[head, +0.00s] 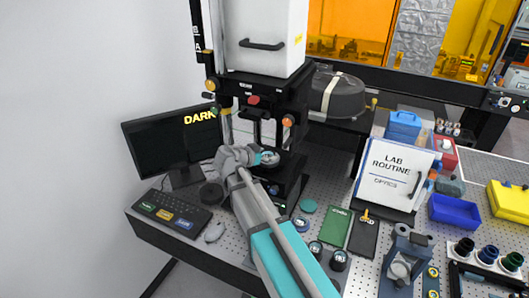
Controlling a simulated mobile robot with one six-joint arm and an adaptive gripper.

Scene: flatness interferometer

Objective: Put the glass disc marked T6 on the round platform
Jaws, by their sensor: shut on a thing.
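My gripper (259,157) is at the front opening of the black interferometer stand (288,172), under its white upper housing. It is shut on a small, pale round disc (269,157), which I take to be the glass disc; its marking is too small to read. The round platform cannot be made out clearly, as my gripper and arm cover the lower middle of the stand. I cannot tell whether the disc touches anything below it.

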